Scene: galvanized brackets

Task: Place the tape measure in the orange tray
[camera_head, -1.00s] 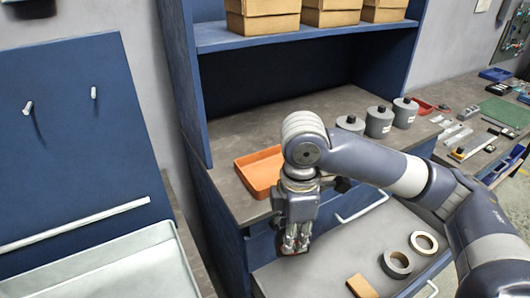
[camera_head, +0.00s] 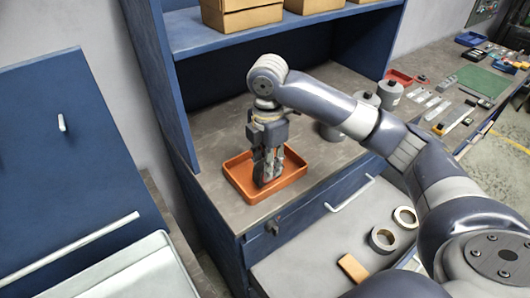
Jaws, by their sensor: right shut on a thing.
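The orange tray (camera_head: 237,183) sits on the grey countertop, near its front left corner. My right gripper (camera_head: 268,176) points down over the inside of the tray, with its fingertips at or just above the tray floor. It is shut on the tape measure, which is mostly hidden between and behind the fingers; only a dark bit shows. I cannot tell whether the tape measure touches the tray floor. My left gripper is not in view.
Grey canisters (camera_head: 389,95) stand right of the tray, partly behind my arm. An open drawer below holds two tape rolls (camera_head: 383,238) and a tan block (camera_head: 353,268). Cardboard boxes (camera_head: 240,14) fill the shelf above. A blue panel (camera_head: 60,170) stands at left.

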